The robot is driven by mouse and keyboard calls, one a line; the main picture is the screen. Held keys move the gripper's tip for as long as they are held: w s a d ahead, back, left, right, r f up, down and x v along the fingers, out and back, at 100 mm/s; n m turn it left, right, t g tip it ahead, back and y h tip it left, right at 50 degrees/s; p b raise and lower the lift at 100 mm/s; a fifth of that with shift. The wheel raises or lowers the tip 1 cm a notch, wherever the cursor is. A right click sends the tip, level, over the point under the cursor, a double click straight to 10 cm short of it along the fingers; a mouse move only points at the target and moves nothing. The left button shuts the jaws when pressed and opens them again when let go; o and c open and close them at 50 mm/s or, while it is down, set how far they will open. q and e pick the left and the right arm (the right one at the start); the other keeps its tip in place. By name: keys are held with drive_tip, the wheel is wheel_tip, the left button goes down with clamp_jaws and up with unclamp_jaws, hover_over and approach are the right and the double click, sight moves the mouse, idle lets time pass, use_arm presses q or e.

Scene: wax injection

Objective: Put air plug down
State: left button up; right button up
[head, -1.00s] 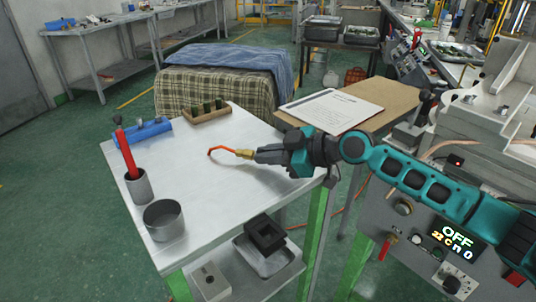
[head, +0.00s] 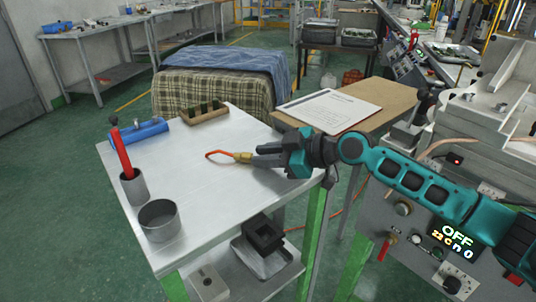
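The air plug (head: 242,157) is a brass fitting with a short, bent orange tube. It is at the fingertips of my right gripper (head: 254,157), over the white table (head: 200,190). The gripper comes in from the right and looks shut on the brass end. The orange tube points left, its tip close to the tabletop; I cannot tell whether it touches. My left gripper is not in view.
On the table are a grey cup with a red tool (head: 122,152), a metal pot (head: 158,221), a blue holder (head: 139,131) and a wooden rack (head: 207,115). The table's middle is clear. A control panel (head: 425,245) reading OFF is at the right.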

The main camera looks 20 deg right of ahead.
drive_tip(key=shift+s+a+f+p, duration=0.15)
drive_tip(key=shift+s+a+p, duration=0.15)
drive_tip(key=shift+p, duration=0.15)
drive_tip(key=shift+r+p, duration=0.55)
drive_tip(key=shift+s+d+b, duration=0.4)
drive_tip(key=shift+s+d, duration=0.1)
drive_tip(key=shift+d, duration=0.25)
drive_tip(key=b+v, duration=0.1)
drive_tip(key=v, duration=0.8)
drive_tip(key=shift+d+r, duration=0.15)
drive_tip(key=shift+r, duration=0.05)
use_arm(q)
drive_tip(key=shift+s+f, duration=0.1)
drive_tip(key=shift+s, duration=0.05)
use_arm(e)
drive_tip(key=shift+s+d+r, duration=0.25)
drive_tip(key=shift+d+r, duration=0.05)
drive_tip(key=shift+d, duration=0.1)
